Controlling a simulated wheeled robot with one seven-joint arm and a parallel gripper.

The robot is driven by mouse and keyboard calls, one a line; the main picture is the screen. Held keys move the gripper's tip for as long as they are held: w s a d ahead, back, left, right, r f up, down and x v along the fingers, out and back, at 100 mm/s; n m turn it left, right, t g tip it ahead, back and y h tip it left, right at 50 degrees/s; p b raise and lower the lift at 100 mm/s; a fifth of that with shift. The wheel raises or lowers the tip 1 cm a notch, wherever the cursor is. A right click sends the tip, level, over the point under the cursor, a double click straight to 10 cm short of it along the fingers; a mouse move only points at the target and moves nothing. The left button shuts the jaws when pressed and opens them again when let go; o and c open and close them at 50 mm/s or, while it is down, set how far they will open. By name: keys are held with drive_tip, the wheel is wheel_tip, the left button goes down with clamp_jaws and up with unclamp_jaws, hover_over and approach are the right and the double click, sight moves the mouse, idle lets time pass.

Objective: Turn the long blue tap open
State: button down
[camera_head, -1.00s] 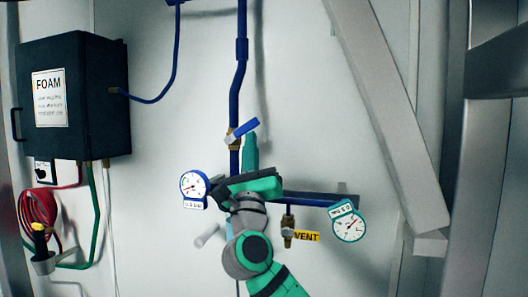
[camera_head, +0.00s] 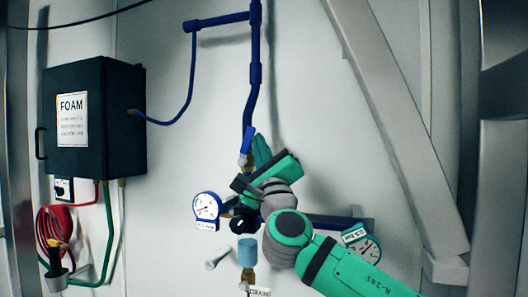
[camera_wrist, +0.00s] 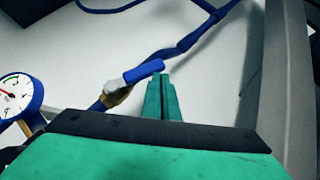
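The long blue tap (camera_head: 247,138) is a blue lever on a brass valve on the vertical blue pipe (camera_head: 248,105). Its handle stands nearly upright, close to in line with the pipe. In the wrist view the tap (camera_wrist: 143,72) slants up to the right, its tip beside my fingertips. My gripper (camera_head: 262,150) is just right of the handle, with its green fingers pointing up. In the wrist view my gripper (camera_wrist: 161,84) has its two fingers pressed together with nothing between them. I cannot tell whether they touch the handle.
A pressure gauge (camera_head: 207,206) is left of my wrist, and another gauge (camera_head: 363,246) is at lower right. A dark FOAM box (camera_head: 115,110) hangs at left. A slanted grey beam (camera_head: 390,125) is at right. The wall between pipe and beam is clear.

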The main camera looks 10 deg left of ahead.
drive_tip(key=shift+w+a+r, duration=0.15)
drive_tip(key=shift+a+r, duration=0.7)
idle(0.4)
